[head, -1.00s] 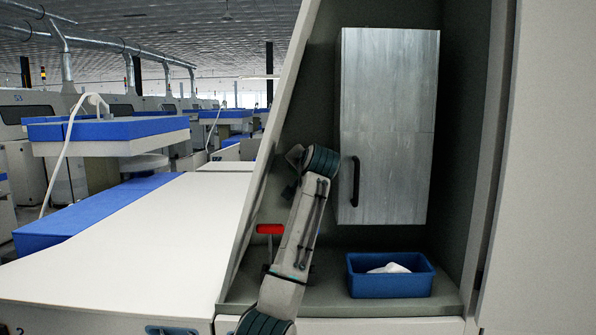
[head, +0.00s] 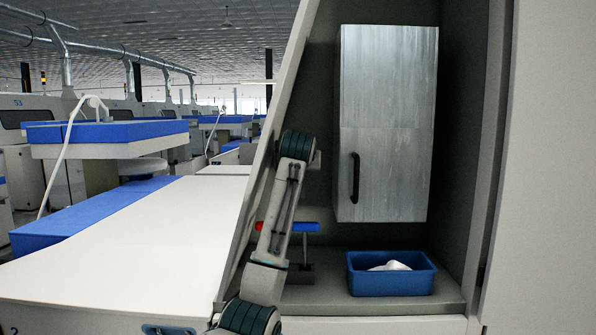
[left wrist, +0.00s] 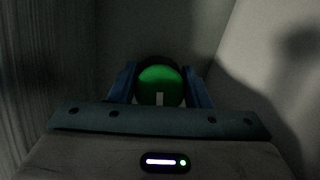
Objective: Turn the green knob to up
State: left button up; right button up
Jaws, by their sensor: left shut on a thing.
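The green knob (left wrist: 159,82) shows in the left wrist view as a round green face with a dark surround. A white mark on it points to the bottom of that picture. My left gripper (left wrist: 160,88) has one blue finger on each side of the knob and is shut on it. In the head view my left arm rises in front of the recess, and its gripper and the knob are hidden there. My right gripper is not in view.
A grey cabinet (head: 385,125) with a black handle (head: 355,178) hangs in the recess. Below it stands a blue bin (head: 392,284) with something white inside. A bar with a blue end (head: 306,227) and a red end stands behind my arm. A long white surface lies left.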

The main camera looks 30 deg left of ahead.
pick_arm(q)
jog(key=shift+f, duration=0.1)
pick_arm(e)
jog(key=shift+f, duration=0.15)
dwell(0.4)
pick_arm(q)
jog(key=o, duration=1)
jog(key=shift+s+d+r+b, duration=0.2)
jog(key=shift+s+b, duration=0.1)
jog(key=b+v, duration=0.2)
jog(key=v, duration=0.4)
jog(key=shift+s+d+r, duration=0.15)
jog(key=shift+s, duration=0.15)
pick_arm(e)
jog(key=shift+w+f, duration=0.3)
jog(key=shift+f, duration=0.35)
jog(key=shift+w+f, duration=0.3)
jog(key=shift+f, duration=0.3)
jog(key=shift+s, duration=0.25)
